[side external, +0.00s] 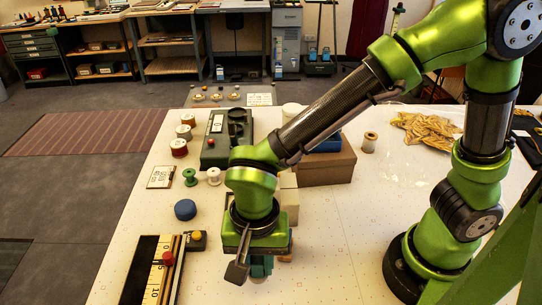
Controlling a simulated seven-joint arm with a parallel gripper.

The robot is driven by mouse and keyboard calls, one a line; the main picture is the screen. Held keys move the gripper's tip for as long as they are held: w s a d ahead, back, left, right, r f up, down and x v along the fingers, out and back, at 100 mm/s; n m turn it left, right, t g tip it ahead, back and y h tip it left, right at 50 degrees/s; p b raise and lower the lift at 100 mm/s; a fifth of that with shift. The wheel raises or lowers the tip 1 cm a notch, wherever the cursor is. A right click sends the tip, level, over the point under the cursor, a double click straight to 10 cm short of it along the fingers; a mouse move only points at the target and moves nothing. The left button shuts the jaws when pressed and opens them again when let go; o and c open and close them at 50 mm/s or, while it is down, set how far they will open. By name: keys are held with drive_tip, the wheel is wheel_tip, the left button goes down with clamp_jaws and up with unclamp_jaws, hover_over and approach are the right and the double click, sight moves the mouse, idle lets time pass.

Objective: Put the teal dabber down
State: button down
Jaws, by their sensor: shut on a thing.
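My gripper (261,271) points down over the near middle of the white table (335,265). A teal piece (262,266) shows just below the green hand, between the fingers, and looks like the dabber. My gripper is shut on it. The hand hides most of the dabber and the fingertips. I cannot tell whether its lower end touches the table. A small tan thing (286,258) shows just right of it, partly hidden.
Left of my gripper are a black ruled board (142,272) with a red knob, a blue round tin (185,210) and several thread spools (190,177). Behind stand a green case (213,153) and a cardboard box (328,168). Gold cloth (427,128) lies at right. Table right of my gripper is clear.

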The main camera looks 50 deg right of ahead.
drive_tip(key=w+d+r+n, duration=0.2)
drive_tip(key=w+d+r, duration=0.1)
drive_tip(key=d, duration=0.3)
drive_tip(key=w+d+r+n, duration=0.2)
drive_tip(key=w+d+r, duration=0.2)
drive_tip(key=w+d, duration=0.1)
drive_tip(key=w+d+r+n, duration=0.1)
drive_tip(key=w+d+r, duration=0.2)
drive_tip(key=w+d, duration=0.3)
drive_tip(key=shift+w+d+r+n, duration=0.15)
drive_tip(key=shift+d+n, duration=0.2)
drive_tip(key=shift+n, duration=0.05)
drive_tip(key=d+f+n, duration=0.1)
drive_tip(key=d+n, duration=0.3)
drive_tip(key=d, duration=0.3)
wheel_tip(320, 180, up, 5)
drive_tip(key=w+a+n, duration=0.5)
drive_tip(key=a+n, duration=0.4)
drive_tip(key=a, duration=0.1)
drive_tip(key=shift+d+f, duration=0.1)
drive_tip(key=shift+f, duration=10.4)
drive_tip(key=shift+f, duration=0.1)
